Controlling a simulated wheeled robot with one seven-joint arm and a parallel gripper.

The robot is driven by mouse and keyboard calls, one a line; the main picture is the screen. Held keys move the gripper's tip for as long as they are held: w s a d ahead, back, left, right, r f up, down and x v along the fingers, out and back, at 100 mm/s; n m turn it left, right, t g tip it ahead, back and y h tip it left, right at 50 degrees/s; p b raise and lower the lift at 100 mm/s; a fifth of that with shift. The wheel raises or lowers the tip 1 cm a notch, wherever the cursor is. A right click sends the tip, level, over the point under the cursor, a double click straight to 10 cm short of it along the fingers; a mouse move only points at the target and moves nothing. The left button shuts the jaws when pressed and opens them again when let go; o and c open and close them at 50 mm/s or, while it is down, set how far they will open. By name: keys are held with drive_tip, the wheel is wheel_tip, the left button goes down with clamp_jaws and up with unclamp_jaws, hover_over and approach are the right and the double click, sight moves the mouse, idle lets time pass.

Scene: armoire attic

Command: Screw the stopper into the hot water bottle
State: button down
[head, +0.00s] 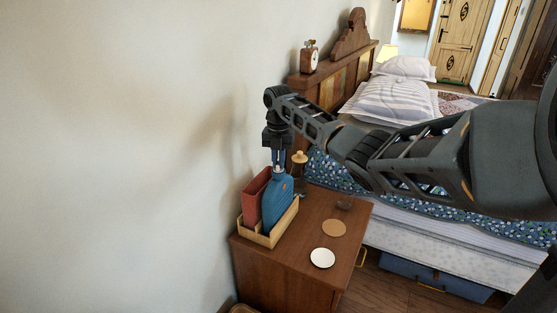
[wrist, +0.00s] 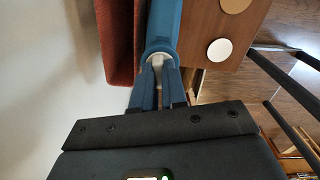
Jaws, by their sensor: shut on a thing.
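The blue hot water bottle (head: 277,204) stands upright in a shallow wooden tray (head: 266,241) on the bedside cabinet. It also shows at the top of the wrist view (wrist: 166,22). My gripper (head: 278,168) points down at the bottle's neck from above. In the wrist view its fingers (wrist: 158,80) are closed around a pale grey stopper (wrist: 157,60) at the mouth of the bottle. The fingers hide most of the stopper and the mouth, so I cannot tell how deep the stopper sits.
A red upright item (head: 255,194) stands in the tray left of the bottle. A dark bottle-like object (head: 299,172) stands behind. The wall is close on the left.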

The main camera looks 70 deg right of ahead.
drive_tip(key=shift+m+p, duration=1.1)
drive_tip(key=shift+m, duration=0.4)
drive_tip(key=c, duration=1.6)
unclamp_jaws()
drive_tip(key=o, duration=0.8)
drive_tip(key=shift+c, duration=0.2)
drive_tip(key=shift+r+p, duration=2.5)
drive_tip(key=shift+r, duration=0.55)
wheel_tip(320, 180, up, 3)
drive_tip(key=shift+f+p, duration=0.1)
drive_tip(key=shift+p, duration=0.45)
